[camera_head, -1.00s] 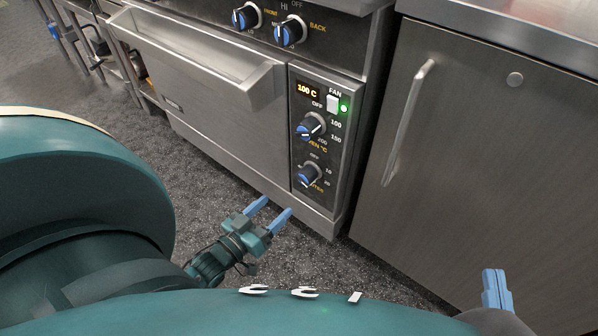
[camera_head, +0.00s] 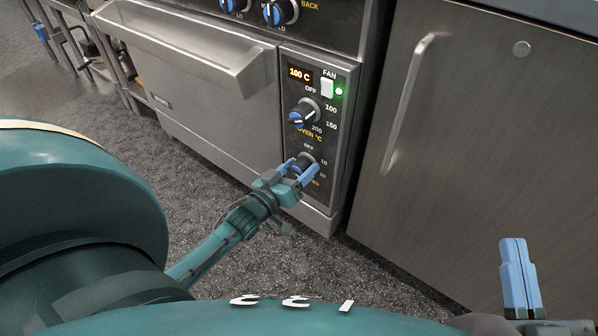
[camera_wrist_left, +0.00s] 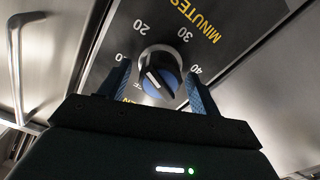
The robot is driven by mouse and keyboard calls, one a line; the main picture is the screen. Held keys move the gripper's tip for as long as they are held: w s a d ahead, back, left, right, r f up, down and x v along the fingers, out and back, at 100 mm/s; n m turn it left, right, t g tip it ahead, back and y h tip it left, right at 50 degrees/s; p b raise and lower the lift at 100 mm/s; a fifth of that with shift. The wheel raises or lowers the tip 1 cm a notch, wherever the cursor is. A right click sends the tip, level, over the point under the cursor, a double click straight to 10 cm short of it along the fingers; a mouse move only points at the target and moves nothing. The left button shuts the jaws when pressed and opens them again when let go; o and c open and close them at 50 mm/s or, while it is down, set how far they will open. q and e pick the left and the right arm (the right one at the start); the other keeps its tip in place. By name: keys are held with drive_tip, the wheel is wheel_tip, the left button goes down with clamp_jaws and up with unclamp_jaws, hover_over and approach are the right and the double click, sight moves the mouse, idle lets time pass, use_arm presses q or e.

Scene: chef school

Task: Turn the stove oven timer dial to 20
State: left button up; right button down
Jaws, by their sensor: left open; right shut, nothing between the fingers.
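The timer dial (camera_head: 303,160), black with a blue front, is the lower dial on the stove's control panel. My left gripper (camera_head: 298,169) is open in front of it and partly covers it. In the left wrist view the dial (camera_wrist_left: 160,74) sits between the two blue fingers of that gripper (camera_wrist_left: 157,72), which show no clear contact. The marks 20, 30 and 40 and the word MINUTES show around it. Its white pointer line is visible, but I cannot tell its exact setting. My right gripper (camera_head: 514,245) is shut and empty at the lower right.
The oven dial (camera_head: 303,114) is just above on the panel, under a 100 C display (camera_head: 299,75) and a fan switch (camera_head: 327,88). The oven door handle (camera_head: 205,62) sticks out at the left. A steel cabinet (camera_head: 480,150) stands at the right.

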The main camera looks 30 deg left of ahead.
use_arm(q)
drive_tip(key=shift+w, duration=0.3)
use_arm(e)
drive_tip(key=shift+w+r+y, duration=0.15)
drive_tip(key=shift+r+y, duration=0.15)
drive_tip(key=shift+r, duration=0.1)
use_arm(q)
drive_tip(key=shift+c, duration=0.4)
drive_tip(key=c, duration=0.9)
drive_tip(key=shift+r, duration=0.1)
drive_tip(key=shift+r+m+p, duration=0.15)
drive_tip(key=shift+m+p, duration=0.45)
drive_tip(key=shift+p, duration=0.45)
drive_tip(key=shift+f+m, duration=0.25)
drive_tip(key=shift+m, duration=0.05)
use_arm(e)
drive_tip(key=shift+s+f+m+g+h, duration=0.2)
drive_tip(key=shift+f+h, duration=0.15)
drive_tip(key=shift+f, duration=0.2)
drive_tip(key=shift+s+f+m+g+h, duration=0.2)
drive_tip(key=shift+f+h, duration=0.15)
drive_tip(key=shift+f, duration=0.2)
use_arm(q)
drive_tip(key=o, duration=1)
